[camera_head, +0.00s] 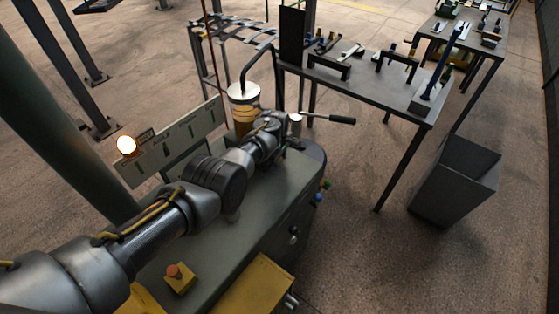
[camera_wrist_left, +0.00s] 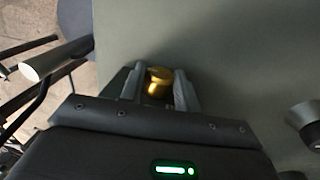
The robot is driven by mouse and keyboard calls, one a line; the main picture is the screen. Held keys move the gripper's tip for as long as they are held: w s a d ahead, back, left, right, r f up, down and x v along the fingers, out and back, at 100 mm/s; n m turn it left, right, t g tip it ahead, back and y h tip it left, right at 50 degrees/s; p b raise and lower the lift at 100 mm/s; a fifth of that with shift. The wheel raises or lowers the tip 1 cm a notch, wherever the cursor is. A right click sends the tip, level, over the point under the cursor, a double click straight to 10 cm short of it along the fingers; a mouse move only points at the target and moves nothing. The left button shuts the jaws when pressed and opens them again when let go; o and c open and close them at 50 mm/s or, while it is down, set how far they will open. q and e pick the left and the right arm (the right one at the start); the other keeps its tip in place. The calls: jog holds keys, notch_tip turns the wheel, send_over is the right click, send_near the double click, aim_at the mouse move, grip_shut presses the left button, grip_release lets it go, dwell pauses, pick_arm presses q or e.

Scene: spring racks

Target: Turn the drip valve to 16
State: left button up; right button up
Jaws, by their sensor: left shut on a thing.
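My left gripper (camera_head: 280,132) reaches over the far end of the grey machine top (camera_head: 265,188). In the left wrist view, my left gripper (camera_wrist_left: 158,88) is shut on a small brass knob (camera_wrist_left: 158,76), with one finger on each side of it. The knob appears to be the drip valve. In the head view the gripper and wrist hide it. No scale or number beside the knob can be read. My right gripper is not in view.
A lever (camera_head: 338,120) sticks out right of the gripper. An amber-banded cylinder (camera_head: 243,96) stands behind it. A slotted panel (camera_head: 185,137) and lit lamp (camera_head: 126,146) stand left. An orange button (camera_head: 175,271) is nearer. A table (camera_head: 375,91) and grey bin (camera_head: 452,185) stand right.

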pick_arm(q)
jog(key=o, duration=0.7)
notch_tip(320, 180, up, 3)
jog(key=p, duration=0.2)
jog(key=shift+s+a+p, duration=0.1)
jog(key=shift+s+p, duration=0.05)
jog(key=shift+p, duration=0.2)
notch_tip(320, 180, up, 8)
jog(key=s+p, duration=0.1)
jog(key=shift+s+a+f, duration=0.2)
jog(key=shift+a, duration=0.05)
